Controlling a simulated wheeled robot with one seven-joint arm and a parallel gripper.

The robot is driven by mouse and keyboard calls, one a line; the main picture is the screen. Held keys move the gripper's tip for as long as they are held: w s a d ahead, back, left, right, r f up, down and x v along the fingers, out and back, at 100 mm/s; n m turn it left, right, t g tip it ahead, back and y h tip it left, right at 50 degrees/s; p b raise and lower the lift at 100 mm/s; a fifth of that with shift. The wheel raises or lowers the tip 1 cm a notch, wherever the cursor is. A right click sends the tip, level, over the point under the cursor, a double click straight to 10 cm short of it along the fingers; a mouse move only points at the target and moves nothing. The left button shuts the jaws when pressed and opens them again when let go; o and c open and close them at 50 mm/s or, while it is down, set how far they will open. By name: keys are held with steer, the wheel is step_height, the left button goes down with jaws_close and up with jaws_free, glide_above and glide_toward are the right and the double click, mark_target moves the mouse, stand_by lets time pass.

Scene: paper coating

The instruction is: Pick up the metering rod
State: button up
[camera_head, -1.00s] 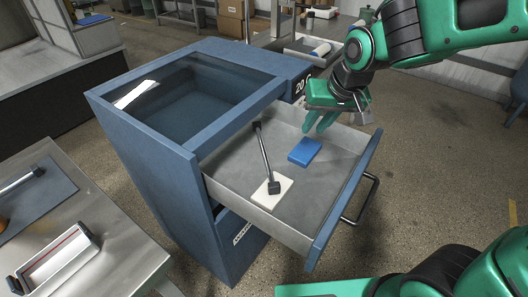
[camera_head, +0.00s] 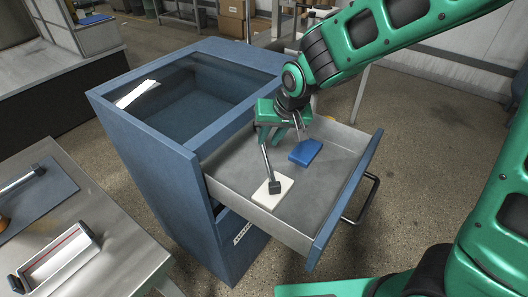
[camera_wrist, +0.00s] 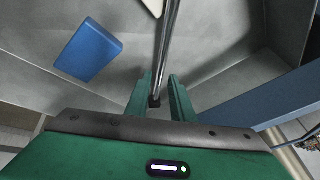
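The metering rod (camera_head: 267,160) is a thin metal bar with black ends, lying in the open drawer (camera_head: 315,187). Its near black end rests on a white block (camera_head: 286,186). Its far end is hidden behind my gripper in the head view. My gripper (camera_head: 279,138) is low over the drawer at the rod's far end. In the wrist view, the rod (camera_wrist: 166,50) runs down between the two green fingers of my gripper (camera_wrist: 160,88). The fingers are apart, with a gap beside the rod, so the gripper looks open.
A blue block (camera_head: 305,152) lies in the drawer right of the rod and also shows in the wrist view (camera_wrist: 88,50). The blue cabinet (camera_head: 150,170) with a glass-covered top stands left of my gripper. A metal table (camera_head: 120,262) is at the lower left.

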mark_target(264, 146)
steer(key=shift+x, duration=2.55)
steer(key=shift+c, duration=0.6)
jaws_close()
